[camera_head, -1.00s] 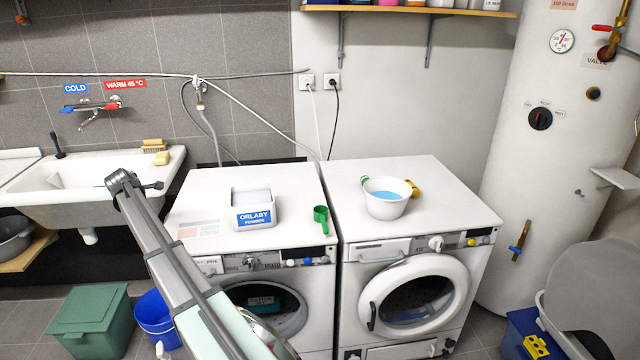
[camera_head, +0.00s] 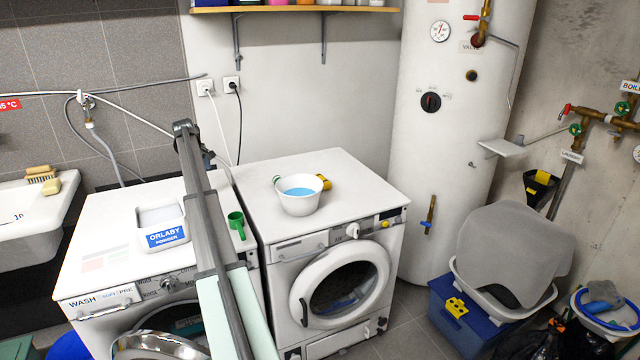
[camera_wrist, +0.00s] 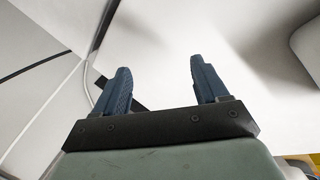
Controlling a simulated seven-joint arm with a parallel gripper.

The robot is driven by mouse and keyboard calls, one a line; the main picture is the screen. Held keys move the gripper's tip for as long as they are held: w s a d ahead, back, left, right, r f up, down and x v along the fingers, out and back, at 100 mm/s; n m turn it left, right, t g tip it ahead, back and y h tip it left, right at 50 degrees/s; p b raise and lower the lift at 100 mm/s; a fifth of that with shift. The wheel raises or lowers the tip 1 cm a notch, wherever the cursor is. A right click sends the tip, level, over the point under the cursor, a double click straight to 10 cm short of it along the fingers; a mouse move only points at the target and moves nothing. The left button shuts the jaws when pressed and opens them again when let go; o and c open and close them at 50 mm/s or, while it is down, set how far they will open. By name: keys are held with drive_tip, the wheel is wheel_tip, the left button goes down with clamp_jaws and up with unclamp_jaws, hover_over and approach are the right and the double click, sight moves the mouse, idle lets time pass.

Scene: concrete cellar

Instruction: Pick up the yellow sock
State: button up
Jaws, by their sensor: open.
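No yellow thing in view can be surely told as a sock. A small yellow item (camera_head: 325,182) lies on the right washing machine, partly hidden behind a white bowl of blue liquid (camera_head: 300,196). Another yellow item (camera_head: 456,307) is on the blue box at lower right, its kind unclear. My gripper (camera_wrist: 160,72) shows in the wrist view with its two dark blue fingers apart and nothing between them. Pale surfaces lie beyond it. My arm crosses the head view in front of the left machine; I cannot make out the fingers there.
The left washing machine (camera_head: 105,215) bears a white powder box (camera_head: 163,227) and a green scoop (camera_head: 236,225). The right washing machine (camera_head: 345,172) has free room on top. A blue box (camera_head: 450,335) and a white basket with grey cloth (camera_head: 515,240) stand right of it, near a tall white boiler (camera_head: 450,120).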

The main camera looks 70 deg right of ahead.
drive_tip(key=s+d+r+m+g+y, duration=0.15)
drive_tip(key=s+d+m, duration=0.35)
drive_tip(key=s+d, duration=1.3)
drive_tip(key=m+y, duration=0.2)
drive_tip(key=m, duration=0.2)
approach(323, 178)
wheel_tip(323, 178, down, 6)
drive_tip(key=shift+w+d+r, duration=0.1)
drive_tip(key=shift+w+r, duration=0.05)
drive_tip(key=shift+r, duration=0.05)
drive_tip(key=shift+s+f, duration=0.15)
drive_tip(key=shift+f, duration=1.15)
drive_tip(key=shift+s+f, duration=0.2)
drive_tip(key=shift+f, duration=1.1)
drive_tip(key=c, duration=1.1)
drive_tip(key=shift+r, duration=0.1)
